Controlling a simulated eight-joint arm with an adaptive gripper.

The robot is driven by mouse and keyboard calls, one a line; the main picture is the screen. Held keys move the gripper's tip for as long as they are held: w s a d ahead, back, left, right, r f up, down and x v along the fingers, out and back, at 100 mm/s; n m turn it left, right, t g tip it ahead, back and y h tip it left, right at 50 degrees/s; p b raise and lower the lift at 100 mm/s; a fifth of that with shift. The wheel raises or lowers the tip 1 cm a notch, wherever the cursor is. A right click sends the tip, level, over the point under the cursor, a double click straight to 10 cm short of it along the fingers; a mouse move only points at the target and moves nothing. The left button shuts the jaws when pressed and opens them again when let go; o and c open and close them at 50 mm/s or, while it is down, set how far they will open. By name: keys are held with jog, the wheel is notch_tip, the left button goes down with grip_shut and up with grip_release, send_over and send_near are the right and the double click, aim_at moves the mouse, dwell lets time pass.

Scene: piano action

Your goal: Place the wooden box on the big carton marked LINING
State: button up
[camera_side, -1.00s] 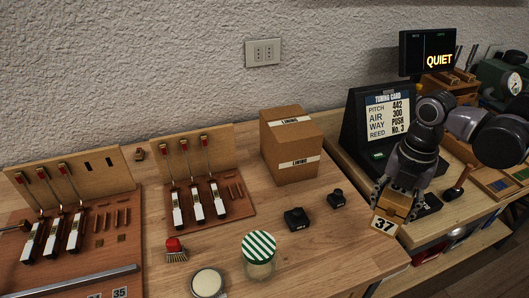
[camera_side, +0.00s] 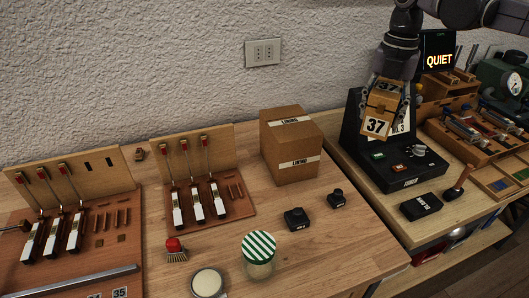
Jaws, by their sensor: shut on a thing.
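The wooden box (camera_side: 380,108) carries a white tag reading 37. My gripper (camera_side: 387,90) is shut on it and holds it in the air, to the right of the carton and in front of the black tuner stand. The big carton (camera_side: 291,146) marked LINING is brown cardboard with white label strips. It stands closed on the wooden bench, and its top (camera_side: 284,114) is bare. The box hides much of the tuning card.
The black tuner stand (camera_side: 410,178) rises right of the carton, with a QUIET display (camera_side: 438,52) behind. Small black blocks (camera_side: 297,218) and a striped-lid jar (camera_side: 259,247) stand in front of the carton. A key rack (camera_side: 197,187) is close on its left.

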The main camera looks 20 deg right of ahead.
jog(key=w+a+r, duration=0.2)
jog(key=w+r, duration=0.3)
jog(key=w, duration=0.3)
send_near(288, 144)
jog(key=shift+n, duration=0.4)
jog(key=d, duration=0.1)
jog(key=w+d, duration=0.2)
jog(key=shift+d+f, duration=0.4)
jog(key=shift+f, duration=1.95)
jog(key=o, duration=1.3)
jog(key=shift+f, duration=0.15)
jog(key=shift+o, duration=0.2)
